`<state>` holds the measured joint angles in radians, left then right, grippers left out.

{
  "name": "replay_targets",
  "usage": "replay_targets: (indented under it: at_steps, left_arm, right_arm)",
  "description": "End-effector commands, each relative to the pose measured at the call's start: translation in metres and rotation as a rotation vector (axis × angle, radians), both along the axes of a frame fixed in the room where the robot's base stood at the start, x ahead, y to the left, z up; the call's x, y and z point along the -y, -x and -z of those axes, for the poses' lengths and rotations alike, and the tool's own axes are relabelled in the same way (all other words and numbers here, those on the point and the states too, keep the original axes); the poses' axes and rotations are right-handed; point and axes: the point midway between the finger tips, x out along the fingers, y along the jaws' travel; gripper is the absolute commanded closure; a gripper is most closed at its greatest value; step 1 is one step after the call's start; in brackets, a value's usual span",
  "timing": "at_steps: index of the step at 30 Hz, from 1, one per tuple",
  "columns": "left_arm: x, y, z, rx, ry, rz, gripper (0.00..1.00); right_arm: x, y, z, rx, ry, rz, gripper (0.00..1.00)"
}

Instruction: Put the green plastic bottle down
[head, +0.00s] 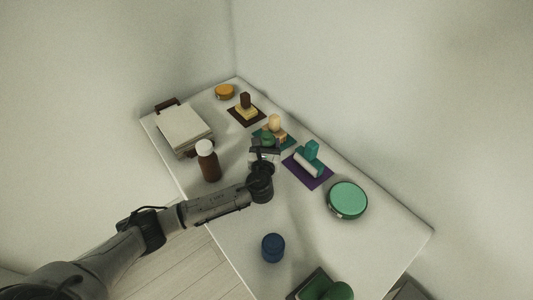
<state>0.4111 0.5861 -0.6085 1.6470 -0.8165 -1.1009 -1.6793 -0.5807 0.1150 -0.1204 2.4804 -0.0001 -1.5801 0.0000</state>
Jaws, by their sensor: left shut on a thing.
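My left gripper (265,155) reaches in from the left over the middle of the table and is shut on a green thing. Only a small part of this thing, apparently the green plastic bottle (267,139), shows at the fingertips; the gripper hides the rest. I cannot tell whether it touches the table (230,223). Behind it, a teal mat (291,137) carries tan and cream pieces, partly covered by the gripper. My right gripper is not in view.
A brown bottle with white cap (209,167) stands left of the gripper, near a pale flat stack (183,128). A purple mat with teal blocks (309,160) and a round green tin (347,199) lie right. A blue jar (273,248) stands in front. Clear table surrounds the jar.

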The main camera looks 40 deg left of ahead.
Motion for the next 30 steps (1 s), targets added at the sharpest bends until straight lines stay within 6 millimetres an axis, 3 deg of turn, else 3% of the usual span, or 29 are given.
replay_targets:
  at_steps: [11,23,24,30]
  left_arm:
    - [0.000,0.000,0.037,-0.002,-0.001,0.001,0.62]
    - [0.000,0.000,0.041,0.000,0.000,0.000,0.62]
    - [0.000,0.000,0.041,0.000,0.000,0.000,0.37]
    - [0.000,0.000,0.040,0.000,0.000,0.001,0.18]
  right_arm:
    - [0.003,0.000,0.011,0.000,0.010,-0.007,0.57]
    - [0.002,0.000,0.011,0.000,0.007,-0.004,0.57]
    - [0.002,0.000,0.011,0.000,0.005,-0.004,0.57]
    - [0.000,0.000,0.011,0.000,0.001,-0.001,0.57]
